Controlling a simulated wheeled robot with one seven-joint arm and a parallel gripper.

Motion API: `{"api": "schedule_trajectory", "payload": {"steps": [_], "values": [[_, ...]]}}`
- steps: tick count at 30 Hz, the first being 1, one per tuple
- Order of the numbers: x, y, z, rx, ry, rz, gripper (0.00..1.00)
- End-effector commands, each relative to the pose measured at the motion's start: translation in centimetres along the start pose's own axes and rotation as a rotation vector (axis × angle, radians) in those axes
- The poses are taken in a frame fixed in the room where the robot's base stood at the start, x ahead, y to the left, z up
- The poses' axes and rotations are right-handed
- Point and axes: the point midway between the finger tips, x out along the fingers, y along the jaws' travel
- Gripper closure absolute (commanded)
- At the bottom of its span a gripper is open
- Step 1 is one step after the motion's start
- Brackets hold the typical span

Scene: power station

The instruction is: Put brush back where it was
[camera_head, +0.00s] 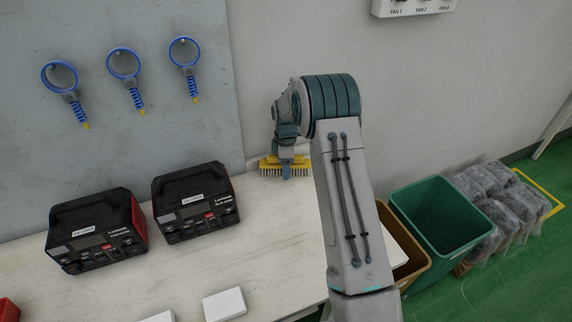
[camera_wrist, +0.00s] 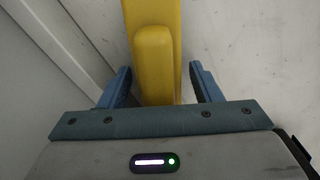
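The brush (camera_head: 271,162) is yellow with pale bristles pointing down. It is at the back of the white table, close to the wall; I cannot tell whether its bristles touch the tabletop. My gripper (camera_head: 287,172) is directly above it, with a blue finger in front of its middle. In the wrist view the yellow brush (camera_wrist: 154,55) runs between the two blue fingers of my gripper (camera_wrist: 161,72). A gap shows on the right finger's side, and the left fingertip is very near the brush. The gripper looks open around it.
Two black-and-red equipment cases (camera_head: 97,232) (camera_head: 194,203) stand left on the table (camera_head: 180,275). White blocks (camera_head: 224,304) lie near the front. Blue ring tools (camera_head: 124,65) hang on the grey panel. A green bin (camera_head: 440,222), brown bin (camera_head: 408,262) and bagged bundles (camera_head: 500,200) are right.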

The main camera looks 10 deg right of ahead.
Motion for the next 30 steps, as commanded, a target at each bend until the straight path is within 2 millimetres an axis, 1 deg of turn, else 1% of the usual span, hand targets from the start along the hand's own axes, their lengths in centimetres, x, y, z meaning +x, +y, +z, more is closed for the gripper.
{"api": "schedule_trajectory", "payload": {"steps": [8,11,14,21,24,27,30], "values": [[-0.1,0.0,0.0,0.0,0.0,0.0,0.42],[-0.7,0.0,0.0,0.0,0.001,0.002,0.42],[-2.1,0.1,0.0,0.0,0.001,0.004,0.42],[-7.3,0.1,0.0,0.001,0.002,0.005,0.42],[-9.3,0.1,0.0,0.001,0.001,0.003,0.42],[-10.8,0.1,0.0,0.001,0.001,0.003,0.42],[-11.8,0.0,0.0,0.001,0.0,0.001,0.42]]}}
